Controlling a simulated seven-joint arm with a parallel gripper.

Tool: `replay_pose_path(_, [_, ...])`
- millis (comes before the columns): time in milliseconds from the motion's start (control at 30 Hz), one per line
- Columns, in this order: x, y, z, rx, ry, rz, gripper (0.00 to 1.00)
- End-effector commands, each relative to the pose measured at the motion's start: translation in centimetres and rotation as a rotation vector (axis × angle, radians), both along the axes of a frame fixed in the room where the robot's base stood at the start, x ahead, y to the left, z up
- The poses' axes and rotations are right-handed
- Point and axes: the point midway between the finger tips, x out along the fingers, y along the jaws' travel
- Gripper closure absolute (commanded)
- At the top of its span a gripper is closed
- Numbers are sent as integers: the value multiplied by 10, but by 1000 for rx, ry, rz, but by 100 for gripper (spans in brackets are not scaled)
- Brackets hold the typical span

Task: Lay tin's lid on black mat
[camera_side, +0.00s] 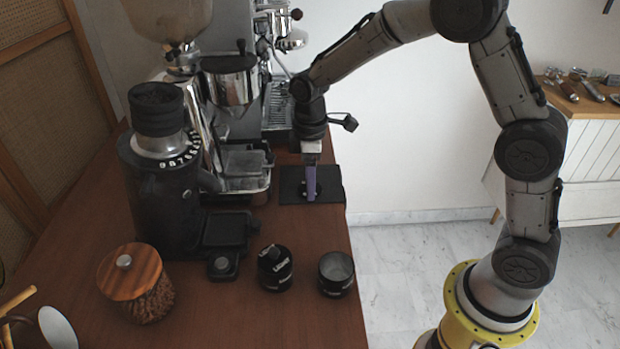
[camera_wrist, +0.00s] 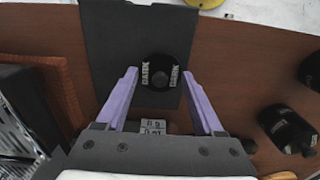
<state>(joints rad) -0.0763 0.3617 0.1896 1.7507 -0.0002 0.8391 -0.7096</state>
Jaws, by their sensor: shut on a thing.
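The tin's lid (camera_wrist: 160,72) is a black disc with "DARK" lettering, held between the purple fingertips of my gripper (camera_wrist: 159,75). The black mat (camera_wrist: 120,35) lies flat on the brown counter, and the lid is over it in the wrist view. In the side view my gripper (camera_side: 310,196) points down over the mat (camera_side: 328,173), with the fingertips low at its surface. I cannot tell whether the lid touches the mat. An open tin (camera_side: 336,273) without a lid stands on the counter near the front right edge.
A closed black tin (camera_side: 275,268) stands left of the open tin. A jar with a wooden lid (camera_side: 133,280), a black grinder (camera_side: 160,180) and an espresso machine (camera_side: 240,100) stand to the left and back. Counter between mat and tins is clear.

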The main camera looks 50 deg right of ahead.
Motion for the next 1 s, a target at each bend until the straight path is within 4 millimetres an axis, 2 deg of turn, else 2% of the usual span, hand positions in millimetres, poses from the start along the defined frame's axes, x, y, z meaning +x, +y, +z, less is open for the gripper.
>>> replay_pose_path(367, [0,0,-4,0,1,0,82])
replay_pose_path(400, [0,0,-3,0,0,0,25])
replay_pose_path(533, [0,0,-3,0,0,0,2])
replay_pose_path(867, [0,0,-2,0,0,0,1])
replay_pose_path(1000, [1,0,11,0,-3,0,1])
